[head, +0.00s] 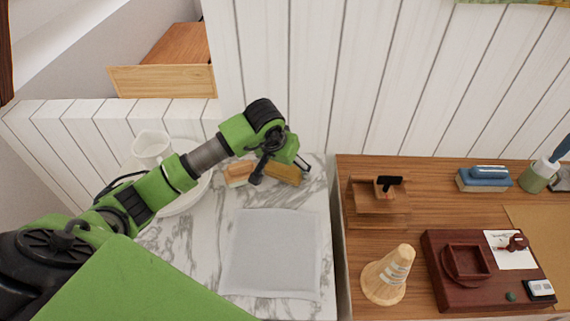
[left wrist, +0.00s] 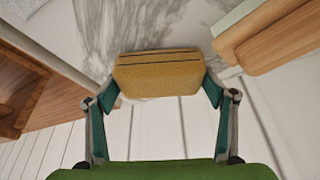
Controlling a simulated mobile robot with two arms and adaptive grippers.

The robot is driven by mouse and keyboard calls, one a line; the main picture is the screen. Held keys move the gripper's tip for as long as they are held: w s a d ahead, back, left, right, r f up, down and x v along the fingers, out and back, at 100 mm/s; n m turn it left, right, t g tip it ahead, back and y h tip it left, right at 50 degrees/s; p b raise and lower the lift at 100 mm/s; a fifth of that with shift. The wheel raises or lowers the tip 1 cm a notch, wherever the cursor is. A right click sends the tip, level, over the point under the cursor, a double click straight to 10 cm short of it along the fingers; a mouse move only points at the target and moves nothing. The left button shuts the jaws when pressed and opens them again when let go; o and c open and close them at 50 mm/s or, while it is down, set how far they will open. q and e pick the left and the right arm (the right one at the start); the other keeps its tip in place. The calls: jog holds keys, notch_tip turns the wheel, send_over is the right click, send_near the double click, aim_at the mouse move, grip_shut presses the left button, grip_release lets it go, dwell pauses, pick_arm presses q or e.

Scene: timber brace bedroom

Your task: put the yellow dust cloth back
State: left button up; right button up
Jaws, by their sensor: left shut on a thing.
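The yellow dust cloth (head: 284,174) is a folded, mustard-coloured block at the back of the marble top. In the left wrist view the cloth (left wrist: 158,75) spans the gap between both fingertips, with dark fold lines along one side. My left gripper (left wrist: 158,88) is shut on it; in the head view the gripper (head: 281,170) reaches it from above, partly covering it. I cannot tell whether the cloth touches the marble. My right gripper is not in view.
A wood-topped block (head: 238,172) stands just left of the cloth. A white basin (head: 187,203) with a pitcher (head: 152,147) is further left. A pale flat mat (head: 270,255) lies in front. The wooden desk (head: 350,295) on the right holds a small wooden rack (head: 378,217).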

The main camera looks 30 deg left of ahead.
pick_arm(q)
jog(key=shift+f, duration=0.2)
jog(key=o, duration=1)
jog(key=shift+r, duration=0.1)
jog(key=shift+r, duration=0.4)
jog(key=b+v, duration=0.1)
jog(key=v, duration=1)
jog(key=shift+s+r, duration=0.2)
jog(key=shift+r, duration=0.05)
jog(key=shift+f, duration=0.1)
